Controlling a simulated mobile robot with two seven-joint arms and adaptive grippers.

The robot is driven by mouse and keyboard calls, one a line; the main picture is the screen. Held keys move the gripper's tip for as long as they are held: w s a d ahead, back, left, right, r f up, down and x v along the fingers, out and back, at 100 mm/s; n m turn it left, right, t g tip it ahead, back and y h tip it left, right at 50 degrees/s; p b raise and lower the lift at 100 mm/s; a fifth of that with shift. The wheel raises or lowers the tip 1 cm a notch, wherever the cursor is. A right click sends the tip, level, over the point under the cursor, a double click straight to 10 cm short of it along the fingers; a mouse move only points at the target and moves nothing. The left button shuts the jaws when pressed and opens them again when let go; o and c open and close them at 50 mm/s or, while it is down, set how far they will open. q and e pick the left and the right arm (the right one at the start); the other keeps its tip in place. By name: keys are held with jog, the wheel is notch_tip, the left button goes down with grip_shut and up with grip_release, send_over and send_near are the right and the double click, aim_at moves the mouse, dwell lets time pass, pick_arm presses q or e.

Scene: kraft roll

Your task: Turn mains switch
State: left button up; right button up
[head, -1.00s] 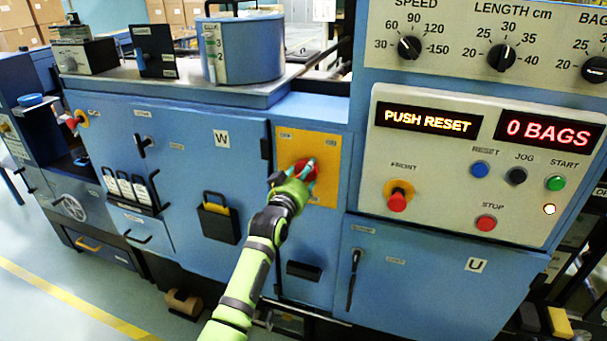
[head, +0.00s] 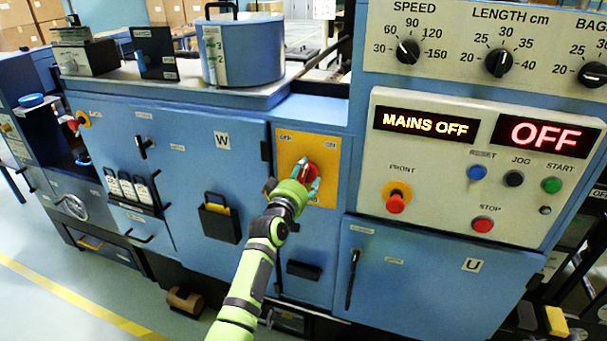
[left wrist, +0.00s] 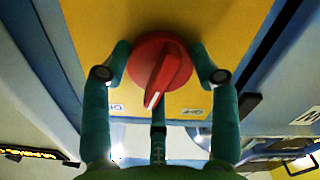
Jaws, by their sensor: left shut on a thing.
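The mains switch is a red rotary knob (head: 308,172) on a yellow plate (head: 325,150) on the blue machine. My left gripper (head: 304,180) is at the knob, with its fingers around it. In the left wrist view the red knob (left wrist: 160,70) sits between the two fingers of the left gripper (left wrist: 160,75), and its white pointer mark is tilted. The gripper is shut on the knob. The left display (head: 425,122) reads MAINS OFF and the right display (head: 548,133) reads OFF. My right gripper is not in view.
The control panel (head: 450,170) stands right of the yellow plate, with a red FRONT button (head: 396,202), a red STOP button (head: 483,224) and other buttons. A door marked W (head: 185,150) is left. A blue drum (head: 243,50) stands on the top.

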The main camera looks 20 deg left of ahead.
pick_arm(q)
jog(key=n, duration=0.2)
jog(key=r+n, duration=0.1)
jog(key=n, duration=0.2)
jog(key=shift+w+a+r+n+p, duration=0.1)
jog(key=shift+a+r+n+p, duration=0.05)
jog(key=shift+a+n+p, duration=0.25)
jog(key=n, duration=0.5)
jog(key=shift+a+f+n+p, duration=0.1)
jog(key=shift+f+n+p, duration=0.1)
jog(key=shift+n+p, duration=0.15)
jog(key=o, duration=1.1)
jog(key=shift+f, duration=0.1)
jog(key=shift+o, duration=0.2)
jog(key=shift+a+f, duration=0.1)
jog(key=shift+f, duration=0.15)
